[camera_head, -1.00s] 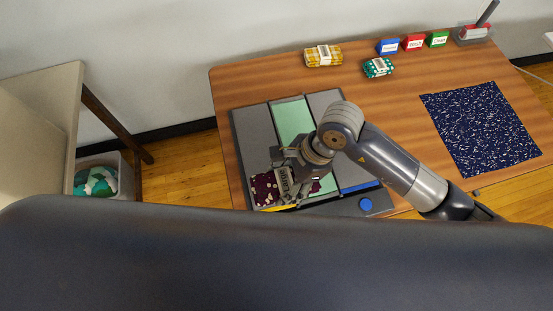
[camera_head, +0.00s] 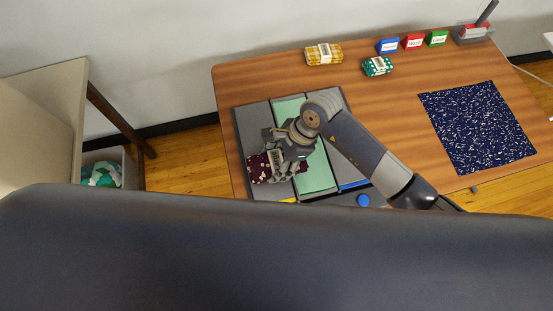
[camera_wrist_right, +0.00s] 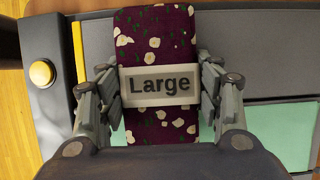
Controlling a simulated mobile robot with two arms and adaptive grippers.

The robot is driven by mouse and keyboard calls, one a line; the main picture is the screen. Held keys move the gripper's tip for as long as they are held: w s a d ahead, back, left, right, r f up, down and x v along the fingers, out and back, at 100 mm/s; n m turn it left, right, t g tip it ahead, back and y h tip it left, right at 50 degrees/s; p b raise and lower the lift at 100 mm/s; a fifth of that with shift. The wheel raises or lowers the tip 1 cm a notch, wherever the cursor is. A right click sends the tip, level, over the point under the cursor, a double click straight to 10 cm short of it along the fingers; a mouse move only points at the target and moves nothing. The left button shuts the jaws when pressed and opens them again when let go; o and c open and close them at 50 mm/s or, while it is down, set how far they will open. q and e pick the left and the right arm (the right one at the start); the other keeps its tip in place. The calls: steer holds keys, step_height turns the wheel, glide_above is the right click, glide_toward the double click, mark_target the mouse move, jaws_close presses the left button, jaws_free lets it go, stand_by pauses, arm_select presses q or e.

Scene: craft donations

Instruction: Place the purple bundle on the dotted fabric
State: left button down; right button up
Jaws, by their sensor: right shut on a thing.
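The purple bundle (camera_head: 260,168) is dark purple with pale flowers. In the right wrist view the bundle (camera_wrist_right: 155,40) wears a pale band reading "Large". My right gripper (camera_head: 283,163) is shut on it, with fingers on both sides of the band. It is over the left part of the grey sorting tray; the height above the tray is hard to tell. The dotted fabric (camera_head: 478,128), dark blue with pale specks, lies flat and bare at the right of the table. My left gripper is not in view.
The tray has a green panel (camera_head: 318,172) and a blue button (camera_head: 363,200). A yellow bundle (camera_head: 324,54), a teal bundle (camera_head: 377,66) and blue, red and green label blocks (camera_head: 413,42) stand at the back. Wood between tray and fabric is mostly clear, crossed by my right arm.

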steer(key=shift+f, duration=0.1)
steer(key=shift+f+b, duration=0.3)
steer(key=shift+b, duration=0.15)
steer(key=o, duration=1.2)
steer(key=shift+s, duration=0.1)
steer(key=shift+o, duration=0.2)
steer(key=shift+r, duration=0.2)
